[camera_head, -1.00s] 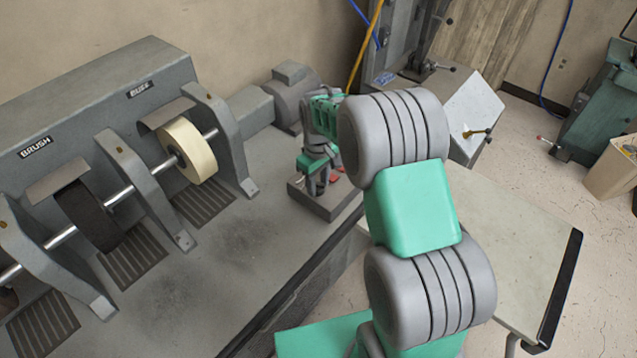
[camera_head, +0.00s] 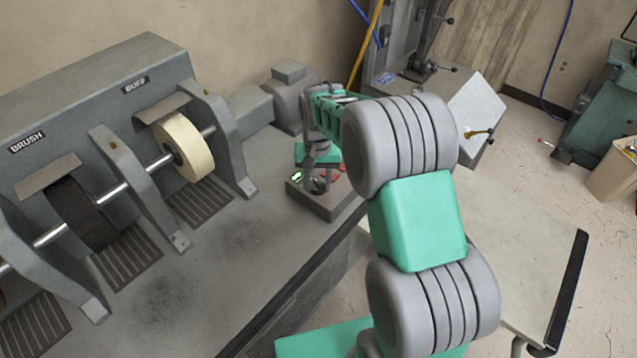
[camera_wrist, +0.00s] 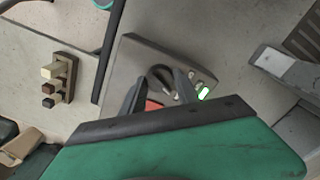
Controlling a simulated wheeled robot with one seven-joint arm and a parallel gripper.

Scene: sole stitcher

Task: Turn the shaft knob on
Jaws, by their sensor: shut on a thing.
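The grey control box (camera_head: 327,205) stands on the bench near its right edge, below the motor. In the wrist view the same box (camera_wrist: 140,52) carries a dark round knob (camera_wrist: 158,76), a lit green-white button (camera_wrist: 204,93) and a red part (camera_wrist: 153,106). My gripper (camera_wrist: 158,82) is over the box, with its two dark fingers around the knob and shut on it. In the head view my gripper (camera_head: 318,184) is partly hidden by my arm. The knob's pointer is too small to read.
The brush and buff machine, with its cream buffing wheel (camera_head: 183,147) and shaft, stands left of the box. A grey motor (camera_head: 290,95) is behind.

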